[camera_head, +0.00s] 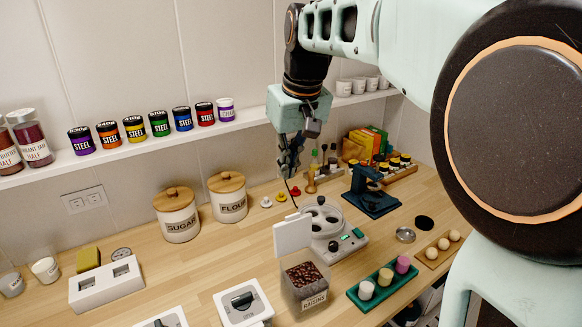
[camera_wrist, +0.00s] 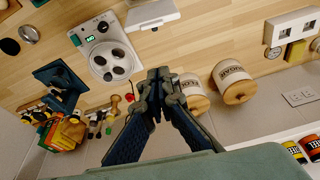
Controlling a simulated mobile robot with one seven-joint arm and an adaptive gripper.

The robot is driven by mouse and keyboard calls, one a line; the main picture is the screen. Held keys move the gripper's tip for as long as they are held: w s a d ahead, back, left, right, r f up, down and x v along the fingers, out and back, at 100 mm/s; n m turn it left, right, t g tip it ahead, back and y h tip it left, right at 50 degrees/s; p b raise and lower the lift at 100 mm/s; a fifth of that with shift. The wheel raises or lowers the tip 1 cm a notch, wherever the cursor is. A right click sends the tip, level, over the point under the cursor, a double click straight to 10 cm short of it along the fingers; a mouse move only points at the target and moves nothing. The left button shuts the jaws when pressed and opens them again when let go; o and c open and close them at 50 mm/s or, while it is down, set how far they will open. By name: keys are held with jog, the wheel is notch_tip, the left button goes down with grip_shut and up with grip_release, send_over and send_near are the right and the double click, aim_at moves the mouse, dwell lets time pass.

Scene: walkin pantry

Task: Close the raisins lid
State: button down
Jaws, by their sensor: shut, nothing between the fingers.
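The raisins container (camera_head: 305,294) is a clear box of dark raisins with a label on its front, standing on the wooden counter. Its white lid (camera_head: 292,234) stands open, upright at the box's back edge. A white panel that looks like this lid shows at the top edge of the wrist view (camera_wrist: 150,12). My gripper (camera_head: 288,174) is above the counter, behind and higher than the lid, apart from it. In the wrist view its dark fingers (camera_wrist: 158,82) meet at the tips, with nothing between them.
A white scale-like device (camera_head: 345,248) stands right behind the box. Sugar (camera_head: 180,222) and flour (camera_head: 230,205) canisters stand at the left back. A white-framed box (camera_head: 242,304) is left of the raisins, a green tray (camera_head: 373,299) right. A shelf of jars (camera_head: 160,143) runs along the wall.

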aim_at(293, 234)
jog(key=shift+s+d+f+p, duration=0.1)
jog(key=shift+s+f, duration=0.1)
jog(key=shift+f, duration=1.25)
jog(key=shift+s+d+f+p, duration=0.1)
jog(key=shift+s+f+p, duration=0.1)
jog(key=shift+f, duration=1.2)
jog(key=shift+s+d+f+p, duration=0.1)
jog(key=shift+s+f, duration=0.1)
jog(key=shift+f, duration=1.25)
jog(key=shift+f+b, duration=0.1)
jog(key=shift+b, duration=0.45)
